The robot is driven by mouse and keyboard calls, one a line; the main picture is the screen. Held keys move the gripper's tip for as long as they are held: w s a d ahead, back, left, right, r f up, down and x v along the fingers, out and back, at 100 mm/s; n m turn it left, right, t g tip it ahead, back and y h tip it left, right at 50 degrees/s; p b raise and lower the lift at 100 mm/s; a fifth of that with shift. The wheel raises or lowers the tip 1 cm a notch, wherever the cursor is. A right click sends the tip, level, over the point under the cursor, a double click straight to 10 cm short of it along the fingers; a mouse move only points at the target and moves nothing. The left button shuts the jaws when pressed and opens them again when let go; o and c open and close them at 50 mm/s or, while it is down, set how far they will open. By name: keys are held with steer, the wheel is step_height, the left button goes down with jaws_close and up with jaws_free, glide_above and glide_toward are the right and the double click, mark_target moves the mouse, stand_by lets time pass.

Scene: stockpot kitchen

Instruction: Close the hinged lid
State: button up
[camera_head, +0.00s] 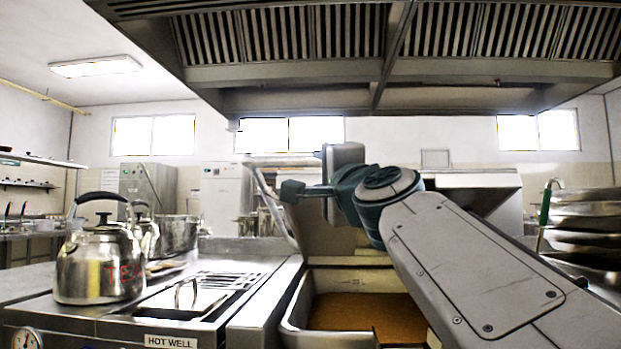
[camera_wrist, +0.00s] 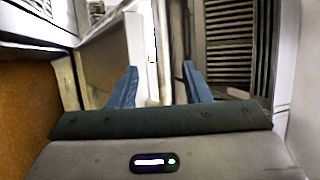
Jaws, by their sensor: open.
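The hinged lid (camera_head: 328,236) stands raised at the back of a pan (camera_head: 293,325) with a brown inside, right of the hot well counter. A pale metal bar (camera_head: 272,208) slants along the lid's left side. My gripper (camera_head: 291,190) reaches from the right across the front of the lid, fingers toward the left, near the bar's upper part. In the wrist view my gripper (camera_wrist: 162,80) has its two blue fingers apart. A pale upright strip (camera_wrist: 140,50) shows beyond and between them; I cannot tell whether they touch it. My arm hides much of the lid's right side.
A steel kettle (camera_head: 100,265) marked TEA stands on the counter at left, with a second kettle and a pot (camera_head: 176,236) behind. A small lid with a loop handle (camera_head: 186,297) covers part of the hot well. Stacked pans (camera_head: 585,225) are at right. A hood (camera_head: 400,75) hangs overhead.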

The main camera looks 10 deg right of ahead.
steer(key=shift+v, duration=1.25)
steer(key=shift+c, duration=0.3)
